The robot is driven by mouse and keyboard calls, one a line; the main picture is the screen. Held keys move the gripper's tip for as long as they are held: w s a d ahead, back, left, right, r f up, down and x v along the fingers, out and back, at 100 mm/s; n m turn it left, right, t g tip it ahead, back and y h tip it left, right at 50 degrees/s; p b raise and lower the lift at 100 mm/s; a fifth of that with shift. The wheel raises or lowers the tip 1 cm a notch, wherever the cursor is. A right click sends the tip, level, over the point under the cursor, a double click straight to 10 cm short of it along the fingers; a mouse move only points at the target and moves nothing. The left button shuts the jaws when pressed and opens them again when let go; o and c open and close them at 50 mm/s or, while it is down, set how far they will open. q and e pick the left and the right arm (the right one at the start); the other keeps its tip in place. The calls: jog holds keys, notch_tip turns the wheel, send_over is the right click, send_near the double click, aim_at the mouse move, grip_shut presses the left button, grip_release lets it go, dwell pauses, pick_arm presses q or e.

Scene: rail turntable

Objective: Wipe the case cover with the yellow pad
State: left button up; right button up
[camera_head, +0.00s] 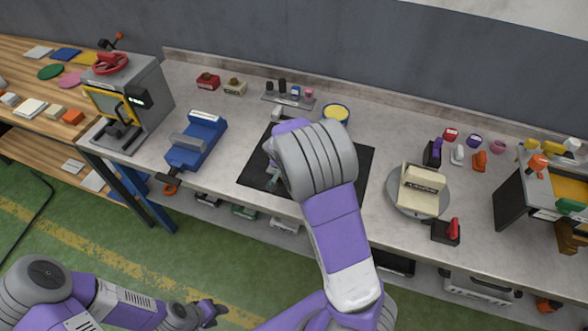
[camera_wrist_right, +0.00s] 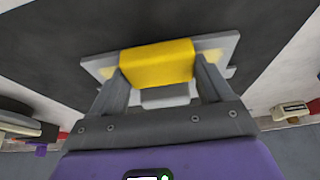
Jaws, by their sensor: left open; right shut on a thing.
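In the right wrist view, my right gripper (camera_wrist_right: 157,78) is shut on the yellow pad (camera_wrist_right: 157,58). The pad lies across a flat light grey plate (camera_wrist_right: 228,46), which looks like the case cover, with pale yellowish patches on both sides of the pad. Pad and cover look close together; I cannot tell how firmly they touch. In the head view, my right arm and wrist hide most of this spot above the black mat (camera_head: 352,172). My left gripper (camera_head: 214,312) is open and empty, low over the green floor, away from the bench.
On the grey bench, a blue vise (camera_head: 200,140) and a grey press (camera_head: 140,105) stand left. A round turntable (camera_head: 402,205) with a cream block (camera_head: 421,190) stands right, beside a red-handled black block (camera_head: 447,231).

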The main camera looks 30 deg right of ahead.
aim_at(275, 171)
jog(key=shift+w, duration=0.1)
jog(key=shift+w+a, duration=0.85)
jog(key=shift+w, duration=0.2)
jog(key=shift+a, duration=0.1)
jog(key=shift+w+a, duration=0.1)
jog(key=shift+w, duration=0.15)
jog(key=shift+w+a+f, duration=0.1)
jog(key=shift+w+a, duration=0.8)
jog(key=shift+s, duration=0.15)
jog(key=shift+s+d, duration=0.35)
jog(key=shift+s, duration=0.05)
jog(key=shift+s+d, duration=0.6)
jog(key=shift+s, duration=0.05)
